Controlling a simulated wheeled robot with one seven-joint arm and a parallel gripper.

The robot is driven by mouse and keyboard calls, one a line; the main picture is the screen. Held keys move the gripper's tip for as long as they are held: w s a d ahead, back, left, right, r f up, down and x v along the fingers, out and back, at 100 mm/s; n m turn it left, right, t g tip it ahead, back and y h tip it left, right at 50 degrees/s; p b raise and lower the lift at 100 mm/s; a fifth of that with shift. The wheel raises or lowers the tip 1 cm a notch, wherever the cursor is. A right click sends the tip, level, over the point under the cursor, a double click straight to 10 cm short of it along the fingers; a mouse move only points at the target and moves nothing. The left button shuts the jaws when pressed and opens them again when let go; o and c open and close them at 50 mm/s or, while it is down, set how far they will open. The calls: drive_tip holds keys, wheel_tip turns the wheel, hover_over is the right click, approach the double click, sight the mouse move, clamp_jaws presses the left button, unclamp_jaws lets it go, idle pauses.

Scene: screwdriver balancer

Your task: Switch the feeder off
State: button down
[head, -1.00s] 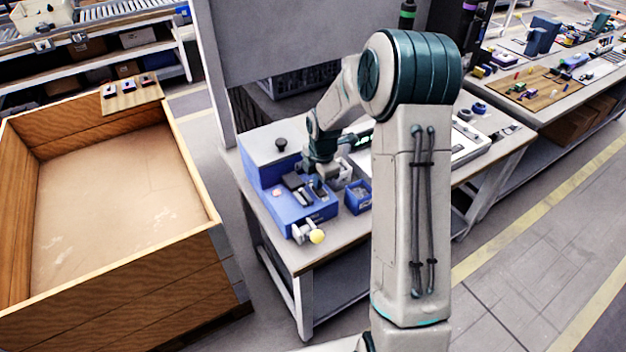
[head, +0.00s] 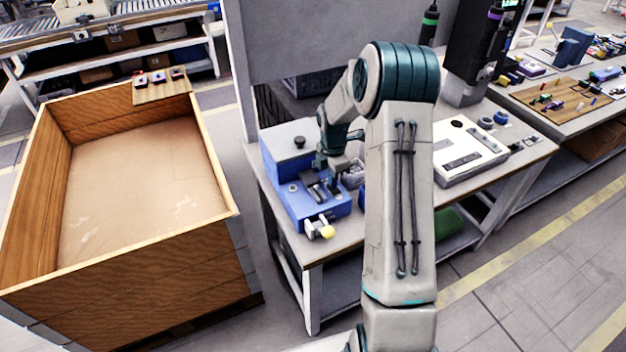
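A blue machine, which looks like the feeder (head: 275,172), stands at the left end of the workbench. It has a grey top with a black knob (head: 299,142), a lower blue deck with dark slots, and a round button-like part (head: 292,188). My gripper (head: 333,190) points down over the right part of the lower deck, close to the slots. Its fingers are small and dark here; I cannot tell whether they are open or touching anything. My arm hides part of the bench to the right.
A small blue bin (head: 361,198) is mostly hidden behind my arm. A white panel (head: 468,150) lies farther right on the bench (head: 525,150). A large wooden crate (head: 135,280) stands at left, with a board of small switches (head: 160,88) on its far rim.

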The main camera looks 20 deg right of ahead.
drive_tip(key=shift+s+f, duration=0.35)
drive_tip(key=shift+f, duration=0.15)
drive_tip(key=shift+s, duration=0.65)
drive_tip(key=shift+r+p, duration=0.35)
drive_tip(key=shift+r, duration=0.2)
wheel_tip(320, 180, up, 14)
drive_tip(key=w, duration=0.1)
drive_tip(key=shift+w, duration=0.2)
